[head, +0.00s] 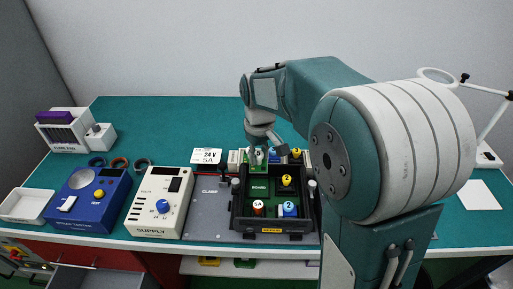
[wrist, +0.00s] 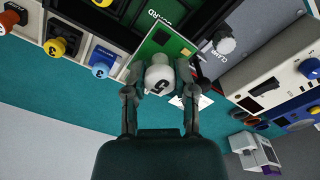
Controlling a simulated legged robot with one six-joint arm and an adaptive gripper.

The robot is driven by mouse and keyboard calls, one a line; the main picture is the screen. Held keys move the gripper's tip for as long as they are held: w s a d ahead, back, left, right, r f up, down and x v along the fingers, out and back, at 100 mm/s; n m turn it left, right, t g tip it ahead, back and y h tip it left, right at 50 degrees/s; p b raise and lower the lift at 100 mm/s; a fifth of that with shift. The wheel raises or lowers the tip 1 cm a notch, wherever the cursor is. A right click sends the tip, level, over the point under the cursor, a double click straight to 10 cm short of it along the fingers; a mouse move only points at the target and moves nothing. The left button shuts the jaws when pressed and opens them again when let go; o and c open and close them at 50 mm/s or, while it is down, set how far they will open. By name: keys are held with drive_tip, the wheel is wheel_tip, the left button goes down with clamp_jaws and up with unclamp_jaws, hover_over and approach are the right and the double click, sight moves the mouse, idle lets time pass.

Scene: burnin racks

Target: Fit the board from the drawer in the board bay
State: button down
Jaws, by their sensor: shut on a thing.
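My gripper (head: 257,148) is over the back left of the black tray (head: 272,239). In the wrist view my gripper (wrist: 160,84) is shut on a white knob (wrist: 159,78) marked 5. The knob appears to belong to a green board (wrist: 168,38) with a dark chip. The green board (head: 259,160) shows partly below my gripper in the head view; its underside is hidden. The board bay (head: 258,188), dark green and lettered BOARD, is at the tray's left and looks empty. A grey drawer (head: 95,280) stands open at lower left.
Several knobbed modules line the back. The clamp plate (head: 209,205), cream supply (head: 158,204) and blue tester (head: 88,199) stand left.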

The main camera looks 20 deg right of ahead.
sight(259, 163)
drive_tip(key=shift+f, duration=4.25)
drive_tip(key=shift+s+r, duration=0.1)
drive_tip(key=shift+s, duration=0.05)
drive_tip(key=shift+f, duration=0.5)
drive_tip(key=shift+c, duration=1.8)
unclamp_jaws()
drive_tip(key=shift+r, duration=2.5)
